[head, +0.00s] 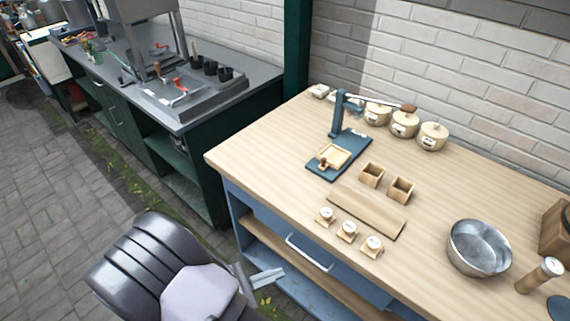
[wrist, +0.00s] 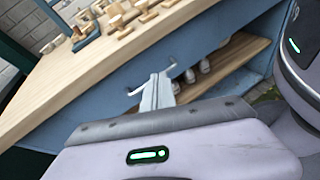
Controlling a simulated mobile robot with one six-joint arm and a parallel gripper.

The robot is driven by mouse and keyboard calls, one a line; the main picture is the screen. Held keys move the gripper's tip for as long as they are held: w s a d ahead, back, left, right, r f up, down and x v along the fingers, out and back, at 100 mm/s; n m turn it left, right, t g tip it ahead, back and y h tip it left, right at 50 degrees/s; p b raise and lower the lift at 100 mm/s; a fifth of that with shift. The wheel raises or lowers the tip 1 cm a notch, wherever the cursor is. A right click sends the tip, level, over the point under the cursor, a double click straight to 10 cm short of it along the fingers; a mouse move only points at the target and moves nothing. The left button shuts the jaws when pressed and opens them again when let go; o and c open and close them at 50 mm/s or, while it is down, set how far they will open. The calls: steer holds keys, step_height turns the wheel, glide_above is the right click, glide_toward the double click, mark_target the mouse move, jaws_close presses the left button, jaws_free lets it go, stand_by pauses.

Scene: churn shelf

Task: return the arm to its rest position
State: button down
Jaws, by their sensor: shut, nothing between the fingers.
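My arm (head: 165,270) shows at the lower left of the head view, dark grey with a pale panel. My gripper (head: 267,277) is at its right end, in front of the blue workbench and below its top edge. In the wrist view the pale fingers of my gripper (wrist: 157,88) lie together with nothing between them. They appear in front of the blue drawer face, near its handle (wrist: 137,92); I cannot tell the gap.
The wooden worktop (head: 265,140) holds a blue press (head: 340,125), several lidded pots (head: 403,125), two wooden boxes (head: 371,174), a board (head: 366,213), small knobbed pieces (head: 347,231) and a metal bowl (head: 479,248). A green counter (head: 110,110) stands left. Paved floor (head: 50,190) is open at left.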

steer(key=s+d+r+m+y, duration=0.2)
steer(key=d+r+m+y, duration=0.2)
steer(key=r+m, duration=0.5)
steer(key=s+d+r+m+g+y, duration=0.1)
steer(key=s+d+r+m+y, duration=0.2)
steer(key=r+m, duration=0.6)
steer(key=s+d+r+m+y, duration=0.3)
steer(key=d+r+m+y, duration=0.3)
steer(key=r, duration=0.4)
steer(key=d+m, duration=0.1)
steer(key=m, duration=0.1)
steer(key=shift+d+r+m+g+y, duration=0.15)
steer(key=shift+r+m+g+y, duration=0.15)
steer(key=shift+r+m+g, duration=0.1)
